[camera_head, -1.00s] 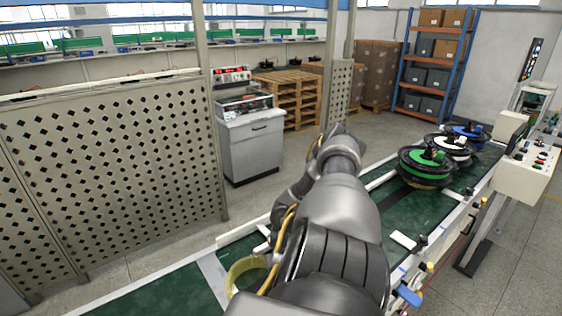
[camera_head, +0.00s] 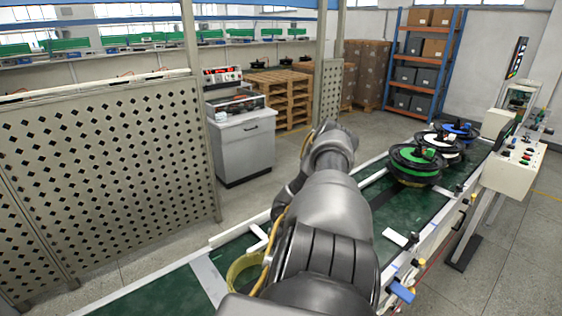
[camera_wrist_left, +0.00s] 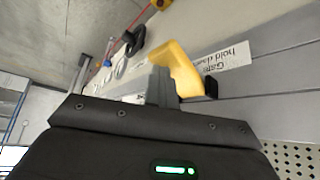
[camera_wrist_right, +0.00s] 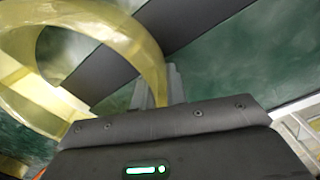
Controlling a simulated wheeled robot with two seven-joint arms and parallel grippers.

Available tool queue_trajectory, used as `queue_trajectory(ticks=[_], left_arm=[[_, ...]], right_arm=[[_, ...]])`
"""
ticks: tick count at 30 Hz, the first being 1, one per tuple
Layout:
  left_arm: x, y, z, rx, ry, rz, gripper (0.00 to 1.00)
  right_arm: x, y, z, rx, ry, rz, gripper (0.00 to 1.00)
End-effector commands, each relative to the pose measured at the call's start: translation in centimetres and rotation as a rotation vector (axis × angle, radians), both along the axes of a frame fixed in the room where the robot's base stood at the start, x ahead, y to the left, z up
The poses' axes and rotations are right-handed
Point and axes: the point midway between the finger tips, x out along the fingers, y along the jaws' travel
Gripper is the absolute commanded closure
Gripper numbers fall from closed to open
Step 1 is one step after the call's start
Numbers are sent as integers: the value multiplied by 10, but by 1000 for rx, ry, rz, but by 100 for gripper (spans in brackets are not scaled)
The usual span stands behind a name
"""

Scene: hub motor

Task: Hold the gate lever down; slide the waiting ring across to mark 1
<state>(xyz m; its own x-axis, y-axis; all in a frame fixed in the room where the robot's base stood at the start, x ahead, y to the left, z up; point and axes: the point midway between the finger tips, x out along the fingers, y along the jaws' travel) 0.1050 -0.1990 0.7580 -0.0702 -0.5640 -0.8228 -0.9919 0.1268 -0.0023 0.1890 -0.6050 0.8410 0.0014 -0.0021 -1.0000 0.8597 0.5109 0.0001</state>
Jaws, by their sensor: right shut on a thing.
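The ring (camera_head: 235,270), a yellowish translucent band, is on the green conveyor at the lower left of the head view, partly behind my arm. In the right wrist view the ring (camera_wrist_right: 134,38) fills the upper left, and my right gripper (camera_wrist_right: 160,84) is shut on its wall. The yellow gate lever (camera_wrist_left: 178,68) shows in the left wrist view beside a label reading "hold down". My left gripper (camera_wrist_left: 162,86) is against or very near the lever; its fingertips look together. Whether the lever is fully down cannot be told. Both grippers' fingertips are hidden in the head view.
Wheel hubs with green (camera_head: 417,158), white (camera_head: 441,141) and blue (camera_head: 460,130) tops stand farther along the conveyor. A control box (camera_head: 513,168) stands at the right. A perforated fence (camera_head: 100,175) stands at the left. Pale strips (camera_head: 208,280) cross the belt.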

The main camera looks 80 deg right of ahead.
Motion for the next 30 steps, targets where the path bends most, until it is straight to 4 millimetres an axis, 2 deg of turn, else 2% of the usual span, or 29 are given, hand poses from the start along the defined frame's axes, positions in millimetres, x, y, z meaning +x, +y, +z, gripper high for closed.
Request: queue_trajectory(ticks=[1,14,26,27,30], left_arm=[[4,5,-7,18,-1,9,100],[4,5,-7,18,-1,9,100],[4,5,-7,17,-1,8,100],[4,4,-7,17,-1,8,100],[4,4,-7,17,-1,8,100]], right_arm=[[-1,-2,-1,-1,-1,-1,100],[-2,-3,-1,0,-1,0,100],[-13,-17,-1,-1,0,0,100],[-12,-17,-1,0,-1,0,83],[-12,-17,-1,0,-1,0,70]])
